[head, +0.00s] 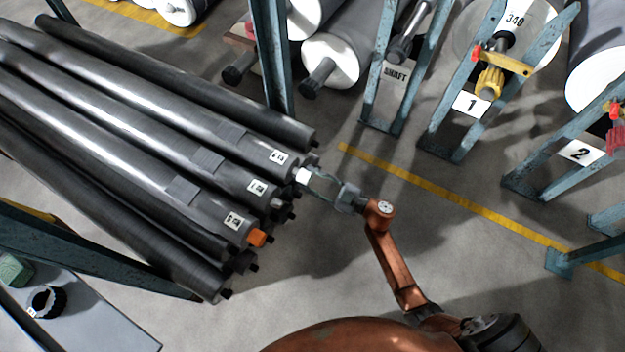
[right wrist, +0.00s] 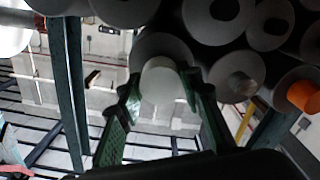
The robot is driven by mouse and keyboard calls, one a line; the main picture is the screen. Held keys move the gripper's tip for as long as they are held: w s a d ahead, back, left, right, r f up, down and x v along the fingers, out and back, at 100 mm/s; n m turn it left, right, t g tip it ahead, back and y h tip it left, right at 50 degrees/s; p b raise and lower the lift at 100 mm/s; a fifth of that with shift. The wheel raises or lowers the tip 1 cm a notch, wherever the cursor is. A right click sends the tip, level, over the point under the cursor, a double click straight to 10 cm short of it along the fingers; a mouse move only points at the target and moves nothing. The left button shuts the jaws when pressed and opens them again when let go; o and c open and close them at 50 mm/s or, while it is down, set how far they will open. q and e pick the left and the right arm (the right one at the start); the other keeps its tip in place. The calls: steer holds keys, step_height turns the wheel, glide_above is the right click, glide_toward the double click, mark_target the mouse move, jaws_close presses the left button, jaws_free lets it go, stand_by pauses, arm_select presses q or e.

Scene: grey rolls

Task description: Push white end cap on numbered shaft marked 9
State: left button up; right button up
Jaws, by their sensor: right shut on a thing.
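Dark grey shafts lie in a stack at the left of the head view. Three have white number labels near their ends, too small to read surely: the upper (head: 278,157), the middle (head: 257,187) and the lower (head: 233,220). My right gripper (head: 310,178) is shut on the white end cap (head: 302,175) at the end of the upper labelled shaft. In the right wrist view the cap (right wrist: 160,82) sits between the green fingers (right wrist: 160,92), in front of a round shaft end (right wrist: 160,44). I cannot tell how far on it is. My left gripper is out of view.
An orange end cap (head: 257,238) is on the lower labelled shaft. A grey bench (head: 85,315) with a black ring (head: 45,302) is at lower left. Blue rack posts (head: 272,60) stand behind the shafts.

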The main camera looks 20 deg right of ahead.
steer(key=shift+w+a, duration=0.2)
steer(key=shift+w, duration=0.05)
steer(key=shift+w+a, duration=0.2)
steer(key=shift+w, duration=0.1)
steer(key=shift+w+a, duration=0.25)
steer(key=shift+w+a, duration=0.2)
steer(key=shift+w, duration=0.1)
steer(key=o, duration=1)
steer(key=shift+o, duration=0.2)
steer(key=shift+s+d, duration=0.1)
steer(key=v, duration=1.2)
